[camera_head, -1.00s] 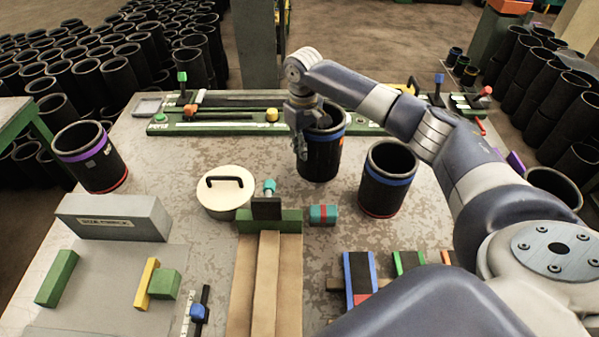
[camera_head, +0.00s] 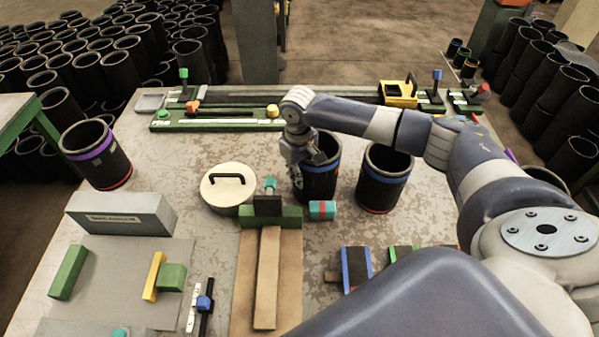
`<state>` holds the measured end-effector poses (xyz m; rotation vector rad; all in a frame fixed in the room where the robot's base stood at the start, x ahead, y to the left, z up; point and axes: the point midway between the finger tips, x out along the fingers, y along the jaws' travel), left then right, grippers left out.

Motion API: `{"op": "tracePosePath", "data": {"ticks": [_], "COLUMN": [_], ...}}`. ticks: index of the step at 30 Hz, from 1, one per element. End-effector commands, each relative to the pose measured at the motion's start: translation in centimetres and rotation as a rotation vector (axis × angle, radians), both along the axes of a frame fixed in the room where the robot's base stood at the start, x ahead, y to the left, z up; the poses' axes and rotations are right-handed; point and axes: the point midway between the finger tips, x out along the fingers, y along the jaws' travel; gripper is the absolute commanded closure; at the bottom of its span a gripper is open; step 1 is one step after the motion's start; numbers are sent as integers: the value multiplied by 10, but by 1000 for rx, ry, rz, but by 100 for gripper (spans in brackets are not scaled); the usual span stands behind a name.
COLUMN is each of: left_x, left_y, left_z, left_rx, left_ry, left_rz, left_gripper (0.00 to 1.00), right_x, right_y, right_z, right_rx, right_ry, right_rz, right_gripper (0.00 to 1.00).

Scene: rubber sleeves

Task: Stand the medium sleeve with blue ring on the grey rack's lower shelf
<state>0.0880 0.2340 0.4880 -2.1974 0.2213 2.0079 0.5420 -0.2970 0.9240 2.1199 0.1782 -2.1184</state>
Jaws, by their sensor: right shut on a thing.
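A black sleeve with a blue ring near its top (camera_head: 320,185) is upright in the head camera view, right of the white round lid. My right gripper (camera_head: 298,168) is shut on its left wall and covers part of the rim. I cannot tell whether its base touches the table. A second black sleeve with a blue ring (camera_head: 383,188) and a red band at its foot stands upright just to the right. I cannot tell their sizes apart surely. My left gripper is out of view. I cannot make out a grey rack with shelves.
A white lid with a black handle (camera_head: 228,190), a green clamp block (camera_head: 270,217) and a teal-red block (camera_head: 322,210) lie close by. A purple-ringed sleeve (camera_head: 97,158) stands at the table's left edge. A grey box (camera_head: 120,215) is at left. Green rails (camera_head: 215,126) run along the back.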

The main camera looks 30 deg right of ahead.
Motion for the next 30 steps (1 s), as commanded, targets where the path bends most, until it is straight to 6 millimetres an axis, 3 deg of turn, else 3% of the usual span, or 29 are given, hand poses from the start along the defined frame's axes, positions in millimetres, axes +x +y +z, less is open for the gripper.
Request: {"op": "tracePosePath", "data": {"ticks": [6,7,9,22,30], "left_x": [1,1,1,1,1], "left_y": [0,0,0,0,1], "left_z": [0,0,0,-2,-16], "left_rx": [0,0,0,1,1], "left_ry": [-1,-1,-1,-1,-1], "left_rz": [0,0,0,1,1], "left_gripper": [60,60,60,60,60], "right_x": [1,0,0,1,2], "right_y": [0,0,0,0,1], "right_z": [0,-2,-2,5,54], "right_rx": [1,0,0,0,2], "right_ry": [-3,0,0,-2,-7], "right_rz": [0,0,0,0,0], "right_gripper": [100,85,70,70,70]}}
